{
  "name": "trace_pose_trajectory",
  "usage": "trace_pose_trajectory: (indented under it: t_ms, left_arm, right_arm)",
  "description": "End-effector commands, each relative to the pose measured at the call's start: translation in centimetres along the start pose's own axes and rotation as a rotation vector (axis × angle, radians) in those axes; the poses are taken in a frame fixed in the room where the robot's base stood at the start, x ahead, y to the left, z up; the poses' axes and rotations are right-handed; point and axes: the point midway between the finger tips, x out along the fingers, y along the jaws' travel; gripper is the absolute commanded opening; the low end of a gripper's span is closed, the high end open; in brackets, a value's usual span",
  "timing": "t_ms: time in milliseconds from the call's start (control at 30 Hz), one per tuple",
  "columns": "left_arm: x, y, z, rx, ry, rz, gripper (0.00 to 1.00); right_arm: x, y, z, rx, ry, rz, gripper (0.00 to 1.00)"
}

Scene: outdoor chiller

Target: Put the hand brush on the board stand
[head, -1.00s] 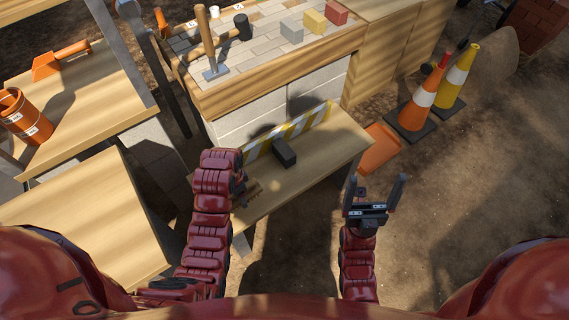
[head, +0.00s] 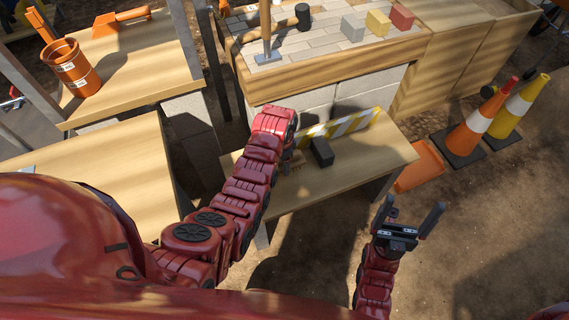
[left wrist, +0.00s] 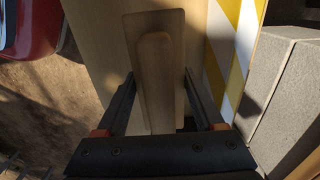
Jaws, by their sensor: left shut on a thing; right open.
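The wooden hand brush (left wrist: 159,75) shows from above in the left wrist view, between the two fingers of my left gripper (left wrist: 160,85), which is shut on it. In the head view my left gripper (head: 289,160) is mostly hidden behind its own arm, over the left part of a low wooden bench (head: 375,155). I cannot tell whether the brush touches the bench top. Which of these surfaces is the board stand is not clear. My right gripper (head: 408,222) is open and empty, in front of the bench.
A dark block (head: 321,152) and a yellow-white striped board (head: 345,124) are on the bench. An orange bucket (head: 74,68) and orange tool (head: 121,21) sit on the upper left table. A brick-topped worktable stands behind. Traffic cones (head: 478,125) stand at the right.

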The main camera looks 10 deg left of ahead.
Motion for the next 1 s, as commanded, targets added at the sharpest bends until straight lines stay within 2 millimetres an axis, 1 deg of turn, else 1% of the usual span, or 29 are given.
trace_pose_trajectory:
  t_ms: [100,400,600,667,733,1000]
  left_arm:
    - [0.0,-0.9,-0.7,0.000,0.000,-0.001,0.00]
    - [0.2,-1.7,-1.3,-0.001,0.001,-0.002,0.00]
    - [2.8,-1.5,-1.2,-0.001,-0.002,0.002,0.00]
    - [3.4,-1.5,-1.2,-0.001,-0.003,0.003,0.00]
    - [3.7,-1.5,-1.2,-0.001,0.000,0.000,0.00]
    - [3.8,-1.5,-1.3,-0.001,0.001,-0.001,0.00]
  right_arm:
    - [-0.2,0.0,0.0,0.000,0.000,0.000,0.92]
    - [-0.3,0.0,0.1,0.000,0.000,0.000,0.92]
    - [-0.6,0.0,0.1,0.000,0.000,0.000,0.92]
    - [-0.6,0.0,0.1,0.000,0.000,0.000,0.92]
    - [-0.6,0.0,0.1,0.000,0.000,0.000,0.92]
    - [-0.7,0.0,0.1,0.000,0.000,0.000,0.92]
